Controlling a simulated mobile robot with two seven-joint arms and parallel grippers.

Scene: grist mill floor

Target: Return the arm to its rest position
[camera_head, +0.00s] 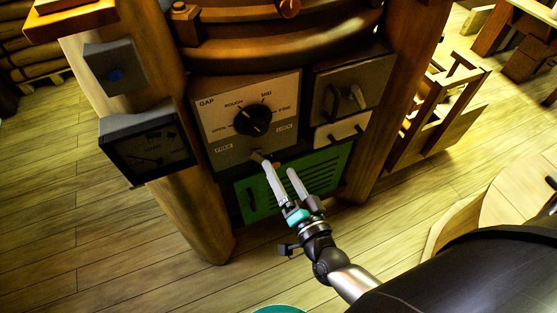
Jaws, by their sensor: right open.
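My right gripper (279,174) comes in from the lower right and shows best. Its two pale fingers are apart with nothing between them. They point up at the mill's control front, in front of the lower edge of the gap panel (211,118) and the green louvred panel (318,176). A small lever end (258,157) by the FREE and LOCK labels shows close to the left fingertip. I cannot tell whether they touch. The black gap knob (251,119) sits above the fingers. My left gripper is not in view.
A load gauge (148,147) and a grey box with a blue button (115,76) are on the left post. A switch box (342,92) is right of the gap panel. A wooden rack (436,112) stands at right. Open plank floor (80,240) lies at left.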

